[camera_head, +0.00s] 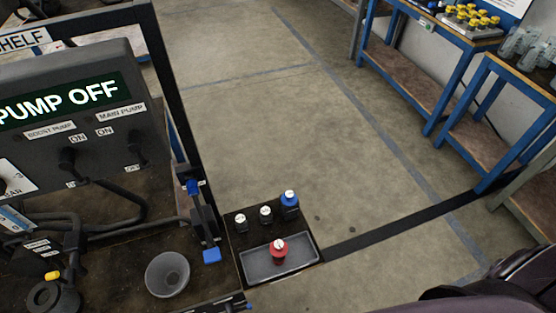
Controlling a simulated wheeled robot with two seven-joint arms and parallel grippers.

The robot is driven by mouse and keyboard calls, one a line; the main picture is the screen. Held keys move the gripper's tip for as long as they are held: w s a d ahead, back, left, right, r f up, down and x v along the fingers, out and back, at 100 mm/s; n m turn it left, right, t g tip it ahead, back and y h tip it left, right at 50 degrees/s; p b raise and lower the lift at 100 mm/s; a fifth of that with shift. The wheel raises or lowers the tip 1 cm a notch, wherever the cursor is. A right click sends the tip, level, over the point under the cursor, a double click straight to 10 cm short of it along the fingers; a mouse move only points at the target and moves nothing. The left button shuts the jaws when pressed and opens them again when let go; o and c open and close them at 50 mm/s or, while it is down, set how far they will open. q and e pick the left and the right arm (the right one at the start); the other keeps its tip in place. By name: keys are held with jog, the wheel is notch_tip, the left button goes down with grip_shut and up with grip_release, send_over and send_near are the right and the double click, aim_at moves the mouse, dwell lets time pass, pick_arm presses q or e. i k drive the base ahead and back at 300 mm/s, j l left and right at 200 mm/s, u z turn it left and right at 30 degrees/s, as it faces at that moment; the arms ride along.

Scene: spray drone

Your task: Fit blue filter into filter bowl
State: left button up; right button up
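A blue filter (289,203) with a pale top stands upright at the back right of a small dark shelf. A round grey bowl (167,274), open at the top, sits on the dark bench to the left; I cannot tell for sure that it is the filter bowl. Neither of my grippers is in view. Dark rounded parts at the bottom right seem to be mine, but no fingers show there.
Two dark pieces with white tops (265,214) stand beside the blue filter. A red one (279,249) sits in a grey tray (300,262) in front. The pump panel (70,110) and its frame rise at the left. Blue-framed tables (440,60) stand far right; the floor between is clear.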

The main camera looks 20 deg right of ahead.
aim_at(288, 199)
jog(key=u, duration=1.7)
jog(key=z, duration=0.45)
jog(key=k+z, duration=0.1)
jog(key=z, duration=0.3)
jog(key=l+z, duration=0.1)
jog(key=z, duration=0.35)
jog(key=k+z, duration=0.1)
jog(key=z, duration=0.3)
jog(key=l+z, duration=0.1)
jog(key=z, duration=0.35)
jog(key=k+j+z, duration=0.1)
jog(key=j+z, duration=0.2)
jog(key=k+j+z, duration=0.15)
jog(key=j+z, duration=0.15)
jog(key=j, duration=0.25)
jog(key=k+j+z, duration=0.15)
jog(key=j+z, duration=0.15)
jog(key=k+j+z, duration=0.3)
jog(key=i+j, duration=0.05)
jog(key=j, duration=0.05)
